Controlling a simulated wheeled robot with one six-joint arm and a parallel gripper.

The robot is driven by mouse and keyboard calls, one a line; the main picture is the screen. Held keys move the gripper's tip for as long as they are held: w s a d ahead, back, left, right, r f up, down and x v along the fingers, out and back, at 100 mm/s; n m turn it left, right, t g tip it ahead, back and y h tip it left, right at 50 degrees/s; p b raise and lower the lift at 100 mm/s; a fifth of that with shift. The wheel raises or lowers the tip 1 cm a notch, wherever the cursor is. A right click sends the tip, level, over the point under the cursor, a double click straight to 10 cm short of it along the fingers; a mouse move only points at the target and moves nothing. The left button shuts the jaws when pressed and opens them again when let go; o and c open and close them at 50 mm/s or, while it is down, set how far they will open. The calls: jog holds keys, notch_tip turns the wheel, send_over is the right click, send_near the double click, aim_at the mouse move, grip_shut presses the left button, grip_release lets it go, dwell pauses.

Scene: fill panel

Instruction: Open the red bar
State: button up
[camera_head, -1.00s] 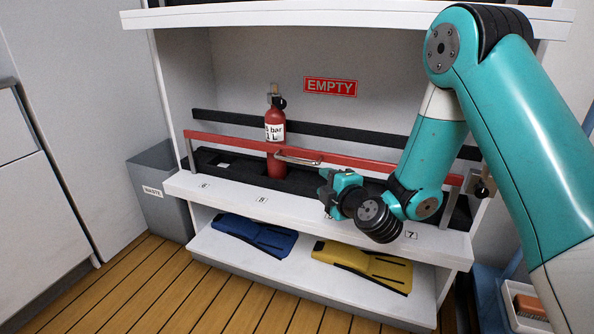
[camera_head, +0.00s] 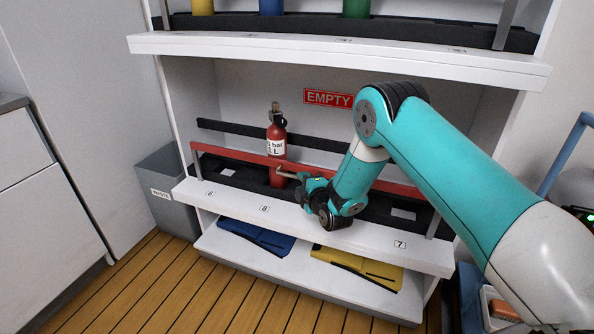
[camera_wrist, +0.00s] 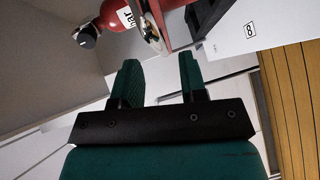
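The red bar (camera_head: 228,154) runs across the front of the middle shelf, in front of a red cylinder (camera_head: 277,134). Its metal handle (camera_head: 285,174) is near the cylinder. In the wrist view the bar (camera_wrist: 179,22) and the handle (camera_wrist: 151,30) lie just beyond my fingertips. My gripper (camera_head: 299,180) is close to the right of the handle, with my arm in front of the bar's right part. The wrist view shows my gripper (camera_wrist: 158,66) open, its two green fingers apart with nothing between them.
The white shelf edge (camera_head: 330,226) with number labels lies below my gripper. An upper shelf (camera_head: 340,56) holds several coloured cylinders. Blue (camera_head: 256,236) and yellow (camera_head: 357,266) fins lie on the lower shelf. A grey waste bin (camera_head: 171,205) stands at left.

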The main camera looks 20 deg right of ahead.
jog(key=x, duration=0.5)
jog(key=shift+b, duration=0.35)
grip_shut()
